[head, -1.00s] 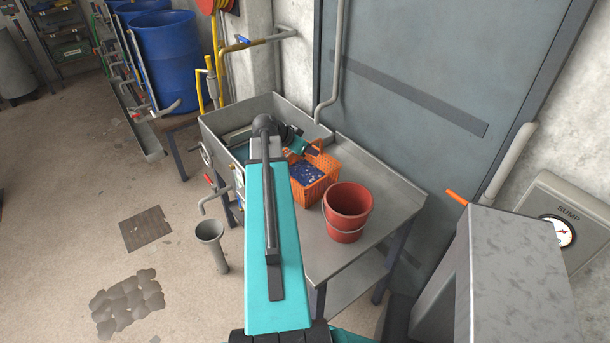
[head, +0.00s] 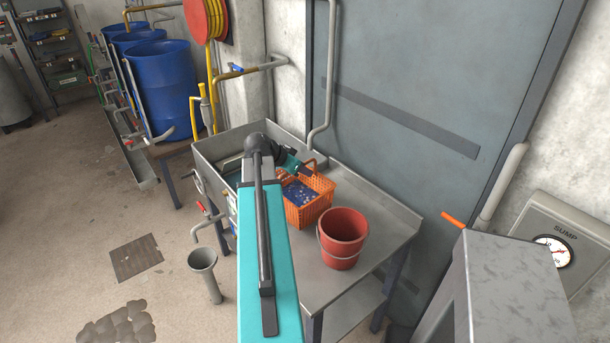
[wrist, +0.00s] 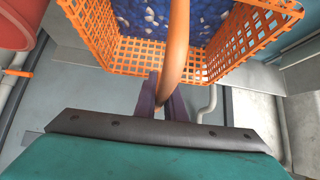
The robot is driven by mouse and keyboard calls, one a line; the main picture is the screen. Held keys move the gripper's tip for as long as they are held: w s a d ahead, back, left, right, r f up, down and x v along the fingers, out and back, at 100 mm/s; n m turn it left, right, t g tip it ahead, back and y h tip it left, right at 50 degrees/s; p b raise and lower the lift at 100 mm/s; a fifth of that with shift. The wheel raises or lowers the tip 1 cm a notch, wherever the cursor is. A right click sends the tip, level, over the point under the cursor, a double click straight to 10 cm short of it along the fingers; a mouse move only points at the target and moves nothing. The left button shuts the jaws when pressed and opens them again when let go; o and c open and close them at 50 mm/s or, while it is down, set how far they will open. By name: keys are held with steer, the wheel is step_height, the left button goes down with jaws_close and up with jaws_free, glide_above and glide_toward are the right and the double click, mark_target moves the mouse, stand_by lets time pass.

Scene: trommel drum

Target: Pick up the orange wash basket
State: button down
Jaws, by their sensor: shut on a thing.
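The orange wash basket (head: 302,214) is an open-mesh basket with blue and pale pieces inside. In the head view it is over the metal drainboard, left of a red bucket; I cannot tell whether its base touches the board. My gripper (head: 309,172) is above its far side, shut on the basket's orange handle. In the wrist view the handle (wrist: 179,45) runs between the dark fingers of my gripper (wrist: 170,98), and the basket's mesh wall (wrist: 250,38) shows beyond. My arm hides part of the sink.
The red bucket (head: 342,242) stands close to the basket's right on the drainboard (head: 385,205). The sink (head: 225,145) is at left, with pipes and a wall behind. A grey door (head: 430,80) is behind the board. A grey cabinet (head: 510,290) stands at front right.

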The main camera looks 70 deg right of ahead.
steer(key=shift+r, duration=0.5)
steer(key=shift+a+r, duration=0.1)
steer(key=shift+a, duration=0.05)
steer(key=w+a+b, duration=0.2)
steer(key=w+a, duration=0.1)
steer(key=a, duration=0.4)
steer(key=w+a+r+b, duration=0.1)
steer(key=w+a+b, duration=0.2)
steer(key=a, duration=0.4)
steer(key=shift+a+r, duration=0.25)
steer(key=shift+r, duration=0.05)
